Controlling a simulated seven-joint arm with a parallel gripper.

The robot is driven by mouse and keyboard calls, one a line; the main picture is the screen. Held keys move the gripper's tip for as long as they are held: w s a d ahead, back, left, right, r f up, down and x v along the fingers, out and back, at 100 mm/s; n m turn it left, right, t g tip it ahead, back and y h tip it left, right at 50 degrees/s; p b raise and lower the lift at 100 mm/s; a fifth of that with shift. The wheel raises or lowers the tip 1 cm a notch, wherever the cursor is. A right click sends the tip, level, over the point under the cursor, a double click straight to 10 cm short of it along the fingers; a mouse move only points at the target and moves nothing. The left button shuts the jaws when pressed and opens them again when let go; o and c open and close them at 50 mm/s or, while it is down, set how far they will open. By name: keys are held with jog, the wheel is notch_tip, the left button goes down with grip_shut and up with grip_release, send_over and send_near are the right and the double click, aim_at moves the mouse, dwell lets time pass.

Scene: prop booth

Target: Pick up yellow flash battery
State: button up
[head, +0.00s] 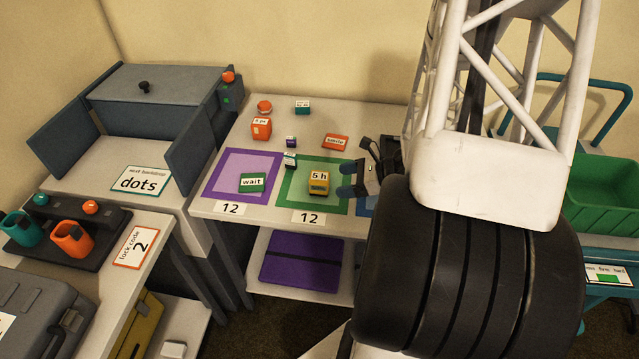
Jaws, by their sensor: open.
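A yellow block labelled "5 h" (318,183), which looks like the yellow flash battery, rests on the green-bordered square (291,203) on the white table. My gripper (348,180) is just right of it, with its two blue-grey fingertips pointing left towards it. The fingers are open, with nothing seen between them. A gap shows between the fingertips and the yellow block. The rest of my arm covers the table's right part.
A green block labelled "wait" (252,183) lies on the purple-bordered square (217,190). An orange "smile" block (335,142) and several small blocks lie farther back. A green bin (605,195) stands right.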

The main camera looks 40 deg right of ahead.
aim_at(319, 184)
jog(key=shift+x, duration=1.3)
jog(key=shift+x, duration=2.65)
jog(key=c, duration=1.2)
jog(key=shift+r, duration=0.15)
